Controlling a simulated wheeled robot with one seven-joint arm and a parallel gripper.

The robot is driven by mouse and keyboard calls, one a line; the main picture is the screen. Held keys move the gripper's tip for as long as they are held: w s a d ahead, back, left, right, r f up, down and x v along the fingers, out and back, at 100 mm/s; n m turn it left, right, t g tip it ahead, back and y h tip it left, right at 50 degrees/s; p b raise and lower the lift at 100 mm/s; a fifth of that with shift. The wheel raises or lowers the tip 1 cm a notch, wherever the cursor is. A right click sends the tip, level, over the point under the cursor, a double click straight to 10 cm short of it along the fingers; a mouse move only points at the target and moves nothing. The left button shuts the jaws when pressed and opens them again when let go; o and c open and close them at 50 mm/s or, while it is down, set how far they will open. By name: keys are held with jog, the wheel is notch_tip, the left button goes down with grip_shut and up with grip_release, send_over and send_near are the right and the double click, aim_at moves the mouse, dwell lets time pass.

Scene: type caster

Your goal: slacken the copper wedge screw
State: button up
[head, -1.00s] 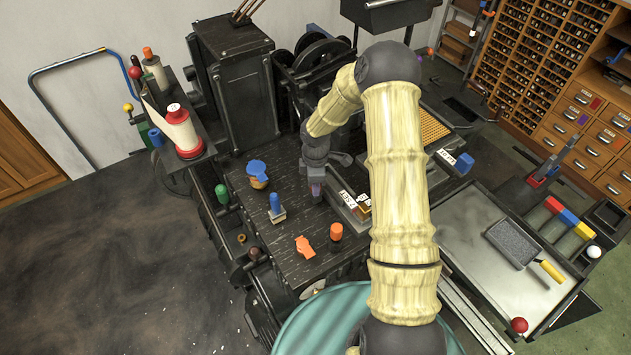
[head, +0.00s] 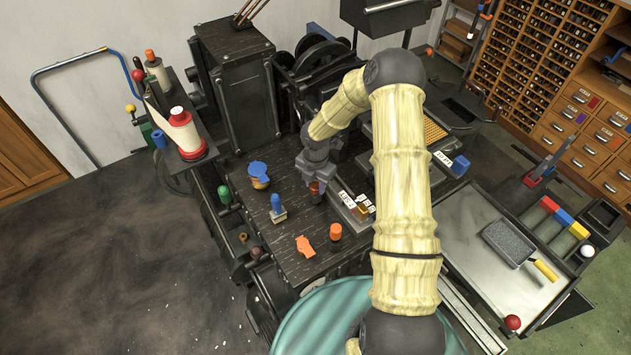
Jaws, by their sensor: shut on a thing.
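My gripper (head: 317,184) is at the dark bench top, beside the left end of a small metal block with white labels (head: 352,206). It points down and is shut on a small reddish-brown knob (head: 316,189), which looks like the copper wedge screw. The knob shows between and just below the fingers. Its lower part is small and dark, so I cannot tell how it sits in its seat or how far it is turned.
Close by on the bench stand a blue-lidded jar (head: 259,174), a blue-handled tool (head: 277,209), an orange flat piece (head: 305,246) and an orange-topped knob (head: 335,232). Black machine housings (head: 240,95) rise behind. A tray table (head: 500,270) stands to the right.

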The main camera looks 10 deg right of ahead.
aim_at(316, 185)
jog(key=shift+n, duration=0.8)
jog(key=shift+f, duration=0.1)
jog(key=o, duration=1)
jog(key=shift+c, duration=0.2)
jog(key=shift+r, duration=0.2)
notch_tip(316, 185, up, 17)
jog(key=b, duration=0.3)
